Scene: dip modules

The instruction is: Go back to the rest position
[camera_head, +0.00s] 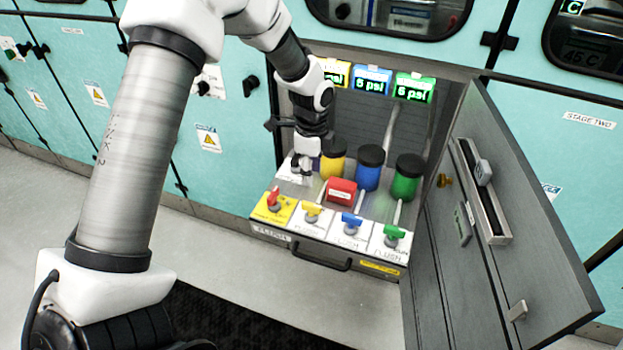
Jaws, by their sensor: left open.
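My left arm comes in from the left and reaches over the floor to an open cabinet. My left gripper (301,168) is at the left end of the cabinet's panel, pointing down, open, just above or at a pale plate (290,177) there. Whether it touches the plate I cannot tell. My right gripper is not in view.
Yellow (333,163), blue (368,172) and green (406,178) canisters with black lids stand right of the gripper. Yellow, blue and green valves line the front edge. The open grey door (540,215) bounds the right side. A black handle (320,256) sticks out in front.

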